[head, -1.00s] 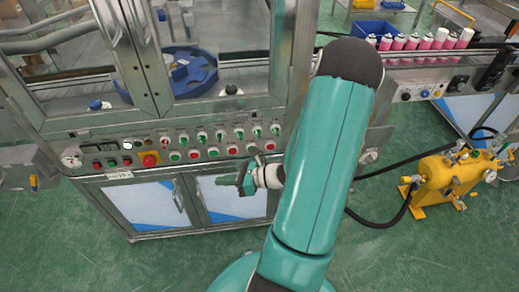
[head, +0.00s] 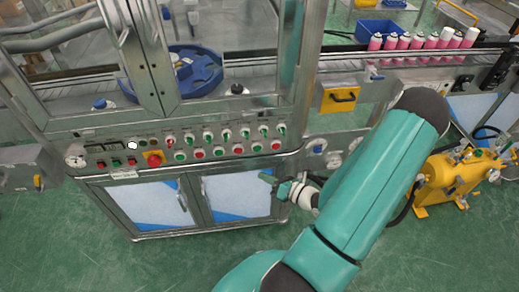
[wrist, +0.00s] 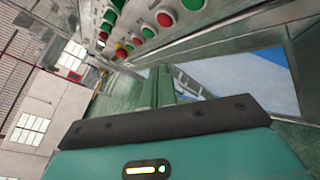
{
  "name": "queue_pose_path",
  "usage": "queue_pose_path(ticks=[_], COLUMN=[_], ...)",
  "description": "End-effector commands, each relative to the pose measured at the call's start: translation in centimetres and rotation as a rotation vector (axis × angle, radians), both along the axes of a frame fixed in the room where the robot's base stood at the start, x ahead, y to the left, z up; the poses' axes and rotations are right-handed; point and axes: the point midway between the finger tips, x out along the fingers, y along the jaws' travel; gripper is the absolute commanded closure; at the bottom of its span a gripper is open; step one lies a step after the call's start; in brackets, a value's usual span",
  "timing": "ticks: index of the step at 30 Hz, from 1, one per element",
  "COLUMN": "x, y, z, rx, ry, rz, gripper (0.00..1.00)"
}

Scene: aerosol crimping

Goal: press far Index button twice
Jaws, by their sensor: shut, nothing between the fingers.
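The control panel (head: 215,140) spans the front of the machine, with two rows of red and green buttons and switches. It also shows in the wrist view (wrist: 225,38), tilted, with red and green buttons along the top. The labels are too small to read, so I cannot tell which is the far Index button. My gripper (head: 266,177) is in front of the cabinet, just below the panel's right part, pointing left. In the wrist view its fingers (wrist: 158,84) are together with nothing between them. It appears apart from the buttons.
Cabinet doors (head: 238,195) are below the panel. A yellow box (head: 340,97) is mounted right of the machine. A conveyor (head: 425,62) carries several pink cans (head: 403,41) at the back right. A yellow pump unit (head: 455,175) stands on the right. Green floor is open in front.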

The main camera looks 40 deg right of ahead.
Motion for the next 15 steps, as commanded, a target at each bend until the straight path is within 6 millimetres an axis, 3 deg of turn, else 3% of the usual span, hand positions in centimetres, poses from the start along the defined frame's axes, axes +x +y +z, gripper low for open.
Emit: queue_pose_path(ticks=[8,15], x=[0.6,2.9], y=[-0.4,-2.1], z=[0.0,0.0], rx=[-0.002,-0.002], ry=[0.000,-0.002], rz=[0.002,0.000], gripper=[1.00,1.00])
